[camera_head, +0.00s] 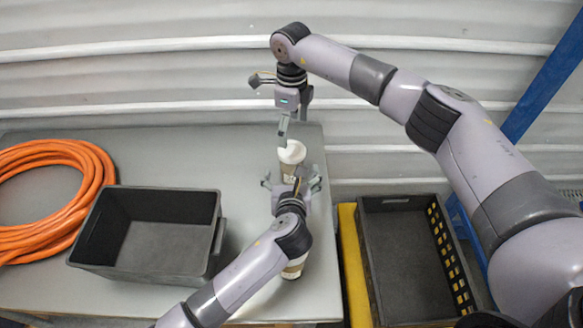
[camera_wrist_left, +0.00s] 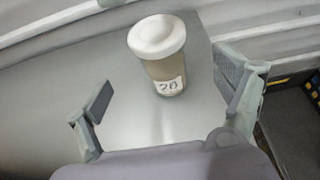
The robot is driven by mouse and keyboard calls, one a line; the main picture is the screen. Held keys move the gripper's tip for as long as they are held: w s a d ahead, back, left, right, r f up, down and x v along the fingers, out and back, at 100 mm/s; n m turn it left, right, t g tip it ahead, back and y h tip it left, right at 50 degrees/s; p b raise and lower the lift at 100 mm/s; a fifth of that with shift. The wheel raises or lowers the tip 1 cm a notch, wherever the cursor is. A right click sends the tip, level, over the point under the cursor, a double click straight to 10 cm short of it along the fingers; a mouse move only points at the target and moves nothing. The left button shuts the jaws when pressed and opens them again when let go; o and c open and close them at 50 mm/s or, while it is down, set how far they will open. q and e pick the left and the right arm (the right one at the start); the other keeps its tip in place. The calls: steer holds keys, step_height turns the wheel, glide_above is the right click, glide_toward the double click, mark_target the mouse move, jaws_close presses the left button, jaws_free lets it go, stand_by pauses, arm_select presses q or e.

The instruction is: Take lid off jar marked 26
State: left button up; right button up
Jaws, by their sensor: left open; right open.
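A jar with a white lid (camera_head: 291,152) stands upright on the grey table, near its right side. In the left wrist view the jar (camera_wrist_left: 165,68) has its lid on and a label whose number reads like 26 or 28. My left gripper (camera_head: 291,183) is open, on the near side of this jar, with its fingers spread wide and the jar beyond them. My right gripper (camera_head: 294,116) is open, points down, and is just above and behind the lid, seemingly not touching it. A second jar (camera_head: 293,268) is partly hidden under my left arm.
A black bin (camera_head: 150,231) and a coiled orange hose (camera_head: 60,200) lie on the table (camera_head: 235,150) to the left. A black crate (camera_head: 408,255) stands off the table's right edge, beside a yellow strip. A corrugated wall (camera_head: 150,70) closes the back.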

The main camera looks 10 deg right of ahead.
mark_target(292, 166)
arm_select(q)
steer(key=x, duration=1)
steer(key=shift+r, duration=0.1)
steer(key=shift+c, duration=0.2)
